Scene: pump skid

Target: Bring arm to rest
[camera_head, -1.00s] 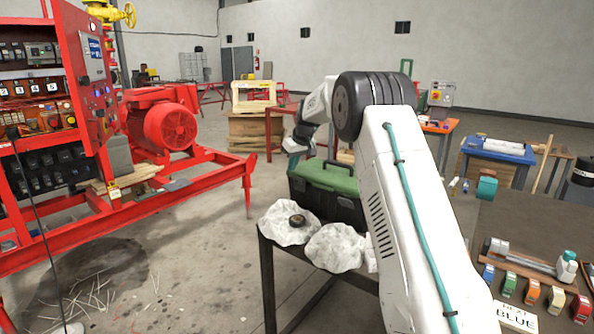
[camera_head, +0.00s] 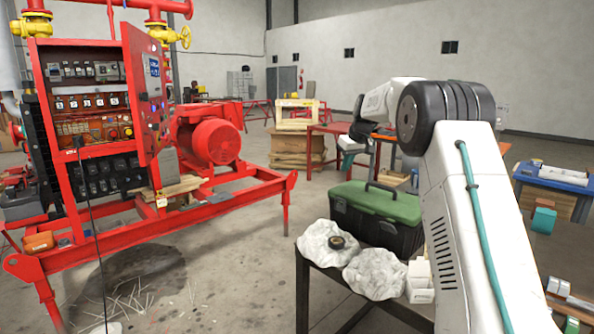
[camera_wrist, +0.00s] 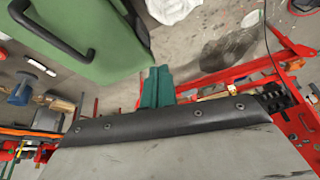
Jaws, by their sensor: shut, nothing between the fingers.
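My arm rises at the right of the head view, bent at its black elbow, with the forearm reaching away and left. My gripper (camera_wrist: 157,72) shows in the wrist view as two teal fingers closed together, with nothing between them. In the head view its teal tip (camera_head: 347,162) hangs beyond the green-lidded toolbox (camera_head: 386,202), apart from it as far as I can see. The toolbox lid (camera_wrist: 90,30) also fills the upper left of the wrist view.
A dark table (camera_head: 335,278) bears the toolbox, two pale crumpled cloths (camera_head: 375,275) and a dark round part (camera_head: 338,242). The red pump skid (camera_head: 120,237) with its open cabinet stands left.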

